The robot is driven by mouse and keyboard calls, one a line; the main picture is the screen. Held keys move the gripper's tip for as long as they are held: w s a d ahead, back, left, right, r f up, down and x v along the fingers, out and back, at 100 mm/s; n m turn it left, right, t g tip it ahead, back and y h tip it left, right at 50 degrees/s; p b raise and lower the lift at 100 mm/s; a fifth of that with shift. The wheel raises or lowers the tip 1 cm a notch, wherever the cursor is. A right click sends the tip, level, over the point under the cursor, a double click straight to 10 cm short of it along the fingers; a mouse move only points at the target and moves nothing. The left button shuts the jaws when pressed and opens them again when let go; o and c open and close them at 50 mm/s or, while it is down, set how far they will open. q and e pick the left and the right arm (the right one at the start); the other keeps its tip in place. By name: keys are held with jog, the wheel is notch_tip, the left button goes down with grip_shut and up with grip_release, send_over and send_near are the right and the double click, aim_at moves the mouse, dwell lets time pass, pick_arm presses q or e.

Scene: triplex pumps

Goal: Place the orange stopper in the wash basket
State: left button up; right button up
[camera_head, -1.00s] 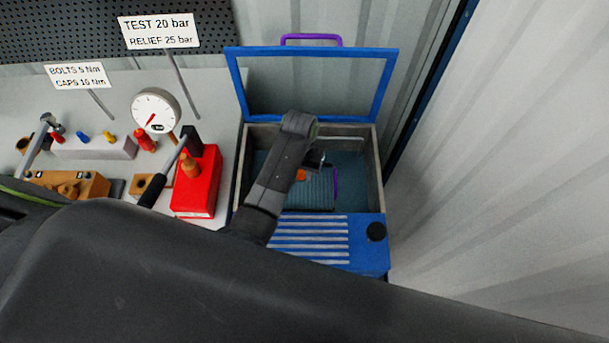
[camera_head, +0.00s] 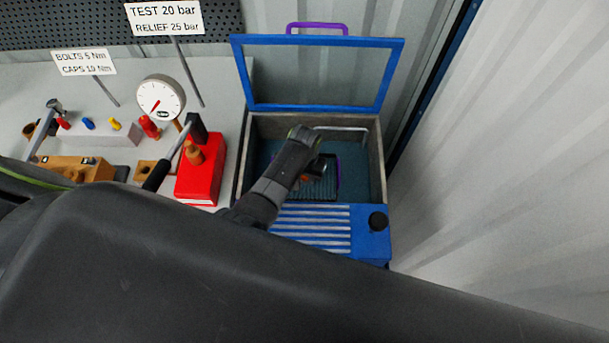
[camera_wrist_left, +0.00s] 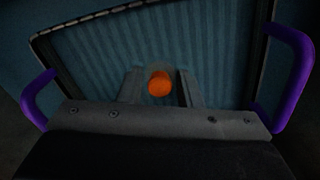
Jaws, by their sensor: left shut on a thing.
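The orange stopper (camera_wrist_left: 160,84) is held between the two fingers of my left gripper (camera_wrist_left: 160,88) in the left wrist view. In the head view the gripper (camera_head: 314,172) is inside the open blue washer, with a small bit of orange (camera_head: 305,178) showing beside it. The wash basket (camera_wrist_left: 225,50) has a ribbed floor, a dark rim and purple handles, and lies below the gripper. In the head view the basket (camera_head: 322,188) is partly hidden by my arm. I cannot tell whether the stopper touches the basket floor. My right gripper is not in view.
The washer's blue lid (camera_head: 320,107) stands open at the back. Its grey tank wall (camera_head: 377,160) surrounds the basket. A slatted blue front (camera_head: 365,240) with a black knob lies nearer. A red pump block (camera_head: 203,175) with a lever stands to the left on the bench.

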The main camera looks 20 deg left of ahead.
pick_arm(q)
jog(key=o, duration=1.1)
jog(key=shift+f, duration=0.1)
jog(key=shift+c, duration=0.2)
notch_tip(320, 180, up, 12)
